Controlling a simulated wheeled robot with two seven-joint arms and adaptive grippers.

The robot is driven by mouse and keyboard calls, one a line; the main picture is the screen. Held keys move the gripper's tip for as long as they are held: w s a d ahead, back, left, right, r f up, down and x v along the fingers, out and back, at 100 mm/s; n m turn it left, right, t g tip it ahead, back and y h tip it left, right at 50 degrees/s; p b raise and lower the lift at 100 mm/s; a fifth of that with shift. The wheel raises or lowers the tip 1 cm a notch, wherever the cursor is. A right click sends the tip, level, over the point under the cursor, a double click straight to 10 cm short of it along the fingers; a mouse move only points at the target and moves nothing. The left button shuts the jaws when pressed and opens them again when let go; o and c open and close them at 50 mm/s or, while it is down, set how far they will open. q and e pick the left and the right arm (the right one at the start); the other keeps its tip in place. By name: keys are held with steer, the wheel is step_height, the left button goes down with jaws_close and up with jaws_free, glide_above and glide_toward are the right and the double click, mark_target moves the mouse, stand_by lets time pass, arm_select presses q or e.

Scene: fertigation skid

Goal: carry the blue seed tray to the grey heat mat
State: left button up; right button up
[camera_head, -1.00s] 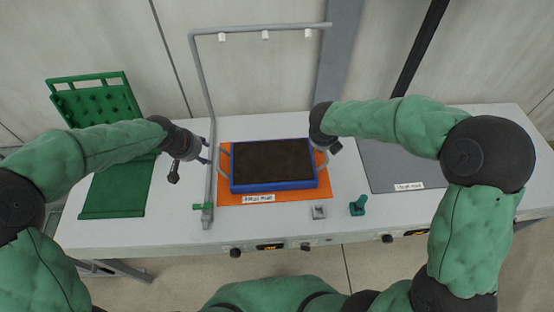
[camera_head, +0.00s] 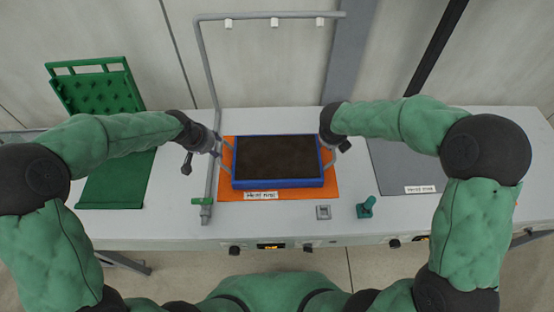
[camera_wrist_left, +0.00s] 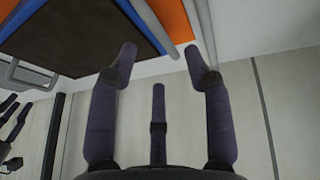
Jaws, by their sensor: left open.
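The blue seed tray (camera_head: 277,184), filled with dark soil, sits flat on an orange mat (camera_head: 226,195) and has a grey handle at each side. My left gripper (camera_head: 219,146) is open beside the tray's left handle (camera_head: 231,158). In the left wrist view the fingers of my left gripper (camera_wrist_left: 160,56) are spread and hold nothing, with the blue tray edge (camera_wrist_left: 141,22) just beyond them. My right gripper (camera_head: 337,143) is at the tray's right handle; its fingers are too unclear to judge. The grey heat mat (camera_head: 402,165) lies bare on the right of the bench.
A grey pipe frame (camera_head: 211,90) with white nozzles rises beside my left gripper and arches over the tray. A green board (camera_head: 118,185) lies at the left. A small grey block (camera_head: 323,212) and a green fitting (camera_head: 366,207) stand at the bench's front, between the mats.

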mark_target(221, 151)
arm_select(q)
steer(key=x, duration=0.8)
steer(key=shift+r, duration=0.1)
arm_select(e)
steer(key=x, duration=0.8)
arm_select(q)
steer(key=c, duration=0.4)
arm_select(e)
steer(key=c, duration=0.4)
arm_select(q)
jaws_close()
arm_select(e)
jaws_close()
steer(key=shift+r, duration=0.15)
